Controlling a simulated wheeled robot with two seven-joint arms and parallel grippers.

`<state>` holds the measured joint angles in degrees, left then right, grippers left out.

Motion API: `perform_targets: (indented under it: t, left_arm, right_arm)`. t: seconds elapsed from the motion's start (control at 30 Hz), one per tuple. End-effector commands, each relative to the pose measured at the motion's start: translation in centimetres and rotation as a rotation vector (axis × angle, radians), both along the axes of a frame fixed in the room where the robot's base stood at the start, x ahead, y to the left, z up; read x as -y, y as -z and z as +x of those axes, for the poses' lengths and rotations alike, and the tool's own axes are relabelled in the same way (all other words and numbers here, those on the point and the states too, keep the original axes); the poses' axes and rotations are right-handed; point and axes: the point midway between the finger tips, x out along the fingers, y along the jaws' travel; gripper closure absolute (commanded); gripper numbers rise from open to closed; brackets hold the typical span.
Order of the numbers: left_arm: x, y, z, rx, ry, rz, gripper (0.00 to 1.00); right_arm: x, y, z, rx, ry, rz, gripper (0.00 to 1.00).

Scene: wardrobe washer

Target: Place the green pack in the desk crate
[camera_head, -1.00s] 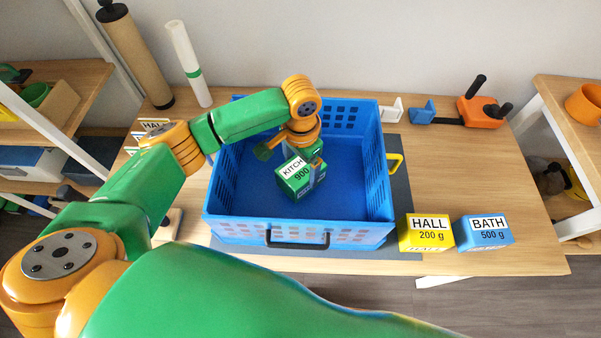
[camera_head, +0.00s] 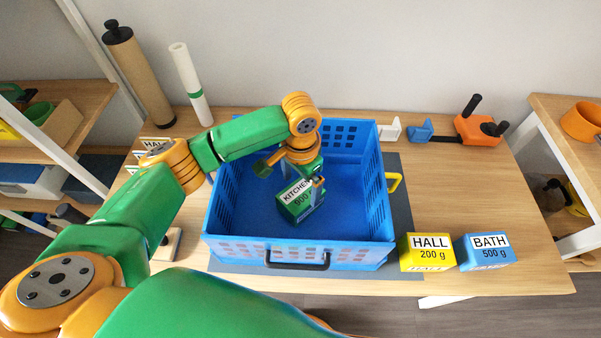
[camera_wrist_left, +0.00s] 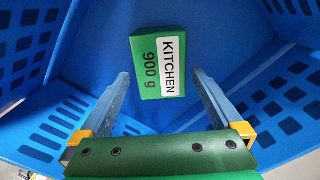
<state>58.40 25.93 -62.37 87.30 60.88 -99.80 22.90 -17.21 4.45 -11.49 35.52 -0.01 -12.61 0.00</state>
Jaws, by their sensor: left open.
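The green pack (camera_head: 292,211), labelled KITCHEN 900 g, is inside the blue desk crate (camera_head: 300,259), near the middle of its floor. It also shows in the left wrist view (camera_wrist_left: 147,84), label up and tilted in the picture. My left gripper (camera_head: 314,196) reaches down into the crate, just over the pack. In the left wrist view its two fingers (camera_wrist_left: 160,80) are spread, one on each side of the pack, with clear gaps. The gripper partly hides the pack in the head view. My right gripper is not in view.
A yellow HALL pack (camera_head: 427,253) and a blue BATH pack (camera_head: 485,252) stand right of the crate. An orange tool (camera_head: 477,130) and a white roll (camera_head: 190,85) are at the back. The table's right part is mostly clear.

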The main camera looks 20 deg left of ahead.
Motion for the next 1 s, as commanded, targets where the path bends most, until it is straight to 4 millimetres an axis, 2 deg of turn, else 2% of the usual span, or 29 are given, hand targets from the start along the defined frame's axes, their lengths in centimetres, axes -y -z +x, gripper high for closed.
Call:
perform_targets:
  t: [0.1, 0.3, 0.43, 0.83, 0.9, 1.0]
  left_arm:
    - [0.0, -3.5, 0.1, 0.007, 0.001, -0.002, 0.0]
    - [0.0, -7.5, 0.1, 0.003, 0.0, -0.001, 0.0]
    - [0.0, -8.3, 0.0, 0.001, 0.0, 0.0, 0.0]
    - [0.0, -8.5, 0.0, 0.0, 0.0, 0.0, 0.0]
    - [0.0, -9.5, 0.0, 0.0, 0.0, 0.0, 0.0]
    - [0.0, -12.3, 0.0, 0.0, 0.0, 0.0, 0.0]
  right_arm:
    - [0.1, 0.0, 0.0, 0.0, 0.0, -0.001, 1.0]
    - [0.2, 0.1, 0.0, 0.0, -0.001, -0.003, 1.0]
    - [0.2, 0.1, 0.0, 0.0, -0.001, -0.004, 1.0]
    - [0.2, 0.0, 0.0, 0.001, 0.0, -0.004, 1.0]
    - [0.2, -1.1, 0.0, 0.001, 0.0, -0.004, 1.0]
    - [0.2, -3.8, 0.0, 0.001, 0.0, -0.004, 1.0]
